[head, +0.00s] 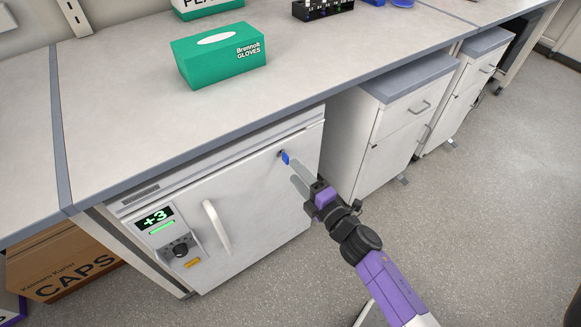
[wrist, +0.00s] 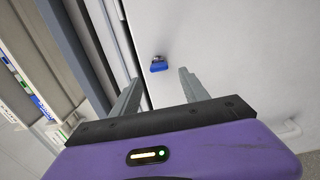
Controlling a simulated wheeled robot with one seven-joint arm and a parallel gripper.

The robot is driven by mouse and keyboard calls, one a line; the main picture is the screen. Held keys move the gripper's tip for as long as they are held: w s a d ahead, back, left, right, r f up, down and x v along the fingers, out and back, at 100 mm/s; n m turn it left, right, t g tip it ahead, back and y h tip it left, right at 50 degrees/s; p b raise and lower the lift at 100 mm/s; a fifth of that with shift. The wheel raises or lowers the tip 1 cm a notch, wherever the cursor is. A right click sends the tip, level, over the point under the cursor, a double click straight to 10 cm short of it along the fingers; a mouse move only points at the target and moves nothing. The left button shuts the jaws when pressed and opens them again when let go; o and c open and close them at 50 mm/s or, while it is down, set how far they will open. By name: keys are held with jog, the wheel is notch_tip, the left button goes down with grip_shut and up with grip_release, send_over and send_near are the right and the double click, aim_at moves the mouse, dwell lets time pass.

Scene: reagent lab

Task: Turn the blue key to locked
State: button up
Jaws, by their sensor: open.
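The blue key (head: 286,158) sits in a lock near the top right of the white fridge door (head: 250,190) under the bench. In the wrist view the key (wrist: 158,66) shows as a blue grip on the pale door, ahead of the fingertips and between their lines. My gripper (head: 294,173) is open, its two grey fingers pointing at the door close to the key. In the wrist view my gripper (wrist: 160,90) has a wide gap with nothing in it. I cannot tell any lock marking or whether a finger touches the key.
The fridge has a white vertical handle (head: 216,227) and a panel (head: 168,240) reading +3. The bench edge (head: 190,163) overhangs above the door. A green glove box (head: 218,55) stands on the bench. A white drawer cabinet (head: 385,130) stands to the right. Open floor lies in front.

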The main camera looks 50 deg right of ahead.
jog(key=v, duration=0.2)
jog(key=shift+s, duration=0.3)
dwell(0.4)
jog(key=s+a+r+m+g+y+p, duration=0.1)
jog(key=s+a+r+m+y+p, duration=0.1)
jog(key=s+a+r+m, duration=0.5)
jog(key=s+a+r+m+g+y+p, duration=0.1)
jog(key=s+a+r+m+y+p, duration=0.1)
jog(key=s+a+r+m, duration=0.6)
jog(key=s+a+r+y, duration=0.1)
jog(key=s+a, duration=0.4)
jog(key=s, duration=0.4)
jog(key=shift+r+g+p, duration=0.3)
